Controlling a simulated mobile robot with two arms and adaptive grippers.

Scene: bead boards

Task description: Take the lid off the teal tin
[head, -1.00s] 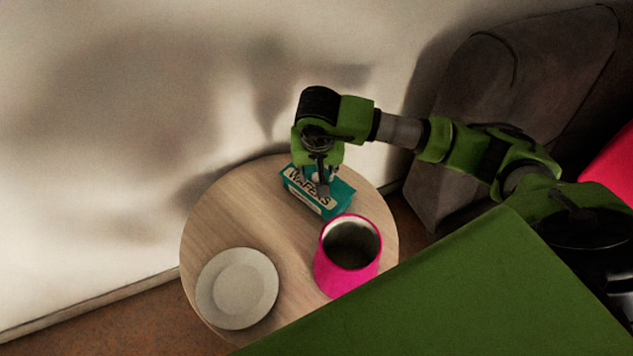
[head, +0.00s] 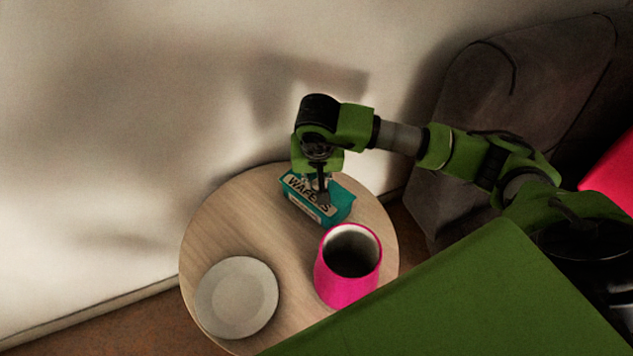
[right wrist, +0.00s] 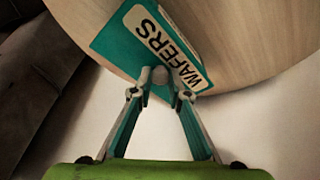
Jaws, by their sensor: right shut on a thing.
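The teal tin (head: 335,217) stands on the round wooden table near the wall, with a pale label on its near side. Its teal lid (right wrist: 118,52) carries a pale WAFERS label and a small grey knob (right wrist: 160,75). The lid's label also shows in the head view (head: 302,188). My right gripper (head: 322,199) points down over the tin. In the right wrist view its fingertips (right wrist: 160,80) are shut on the knob from both sides. The lid seems to sit slightly above the tin's body, but the gap is hard to see. My left gripper is not in view.
A pink mug (head: 345,290) with a dark inside stands close in front of the tin. A pale plate (head: 237,297) lies at the table's front left. The table (head: 225,220) is bare left of the tin. A dark sofa (head: 490,85) stands at the right.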

